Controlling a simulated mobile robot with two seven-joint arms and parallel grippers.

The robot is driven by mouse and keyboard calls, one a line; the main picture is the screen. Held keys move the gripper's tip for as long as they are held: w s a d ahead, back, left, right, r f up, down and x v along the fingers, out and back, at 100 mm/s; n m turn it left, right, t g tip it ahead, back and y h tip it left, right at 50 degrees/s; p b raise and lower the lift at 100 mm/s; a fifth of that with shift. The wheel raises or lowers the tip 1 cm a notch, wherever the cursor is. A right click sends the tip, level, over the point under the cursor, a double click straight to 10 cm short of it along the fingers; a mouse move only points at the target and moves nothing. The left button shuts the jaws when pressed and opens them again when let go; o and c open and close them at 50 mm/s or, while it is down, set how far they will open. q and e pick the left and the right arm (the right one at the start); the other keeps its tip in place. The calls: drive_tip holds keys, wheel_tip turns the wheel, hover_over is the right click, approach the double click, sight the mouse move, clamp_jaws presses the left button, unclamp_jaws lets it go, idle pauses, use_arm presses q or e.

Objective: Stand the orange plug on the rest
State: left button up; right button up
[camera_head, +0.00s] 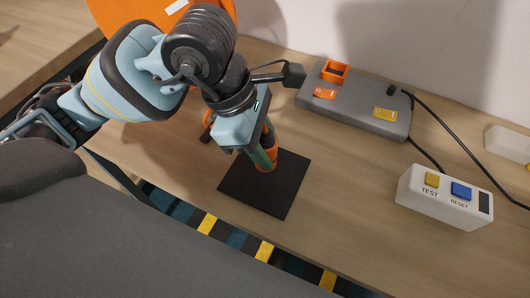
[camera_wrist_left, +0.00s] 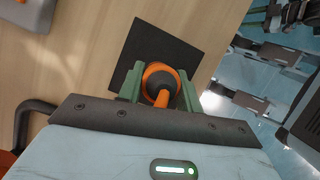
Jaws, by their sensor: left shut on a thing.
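The orange plug (camera_wrist_left: 159,82) is between the green fingers of my left gripper (camera_wrist_left: 158,92), which is shut on it. In the head view my left gripper (camera_head: 265,155) points down, and the fingers and arm hide much of the plug (camera_head: 267,164). The plug is over the upper part of a flat black square pad (camera_head: 275,195), which appears to be the rest. The pad also shows behind the plug in the left wrist view (camera_wrist_left: 146,38). I cannot tell whether the plug touches the pad. My right gripper is not in view.
A grey block (camera_head: 355,113) with a square orange socket (camera_head: 335,71) stands at the back, with black cables. A white box (camera_head: 446,198) with yellow TEST and blue RESET buttons is at right. A large orange disc (camera_head: 110,15) is behind my left arm. Bare wood lies right of the pad.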

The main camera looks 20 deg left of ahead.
use_arm(q)
drive_tip(key=shift+f, duration=1.9)
drive_tip(key=o, duration=1)
drive_tip(key=shift+r, duration=0.1)
drive_tip(key=p+v, duration=0.1)
drive_tip(key=v, duration=1.1)
drive_tip(key=shift+s+d+r, duration=0.1)
drive_tip(key=shift+r, duration=0.05)
